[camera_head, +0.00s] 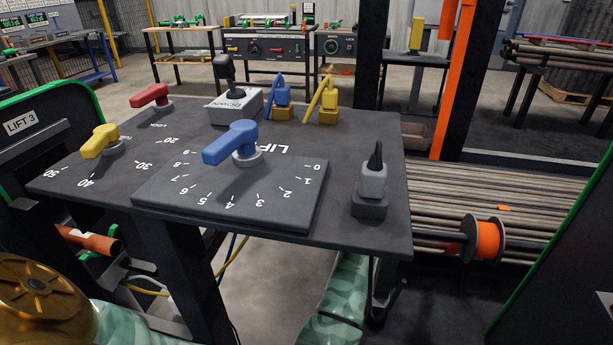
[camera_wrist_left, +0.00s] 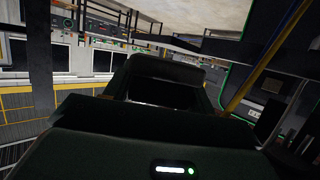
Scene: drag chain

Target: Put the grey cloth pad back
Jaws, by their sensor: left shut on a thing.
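No grey cloth pad can be made out in either view. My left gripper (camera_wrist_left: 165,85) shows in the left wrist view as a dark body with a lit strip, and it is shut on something. What it holds is too dark to tell. The head view does not show the left gripper's fingers. My right gripper is not in view.
A dark control table (camera_head: 385,150) stands ahead. It carries a blue lever (camera_head: 228,143), a yellow lever (camera_head: 100,141), a red lever (camera_head: 150,96), a joystick (camera_head: 226,75) and a grey plug-like block (camera_head: 371,185). An orange spool (camera_head: 488,240) sits at right by stacked pipes.

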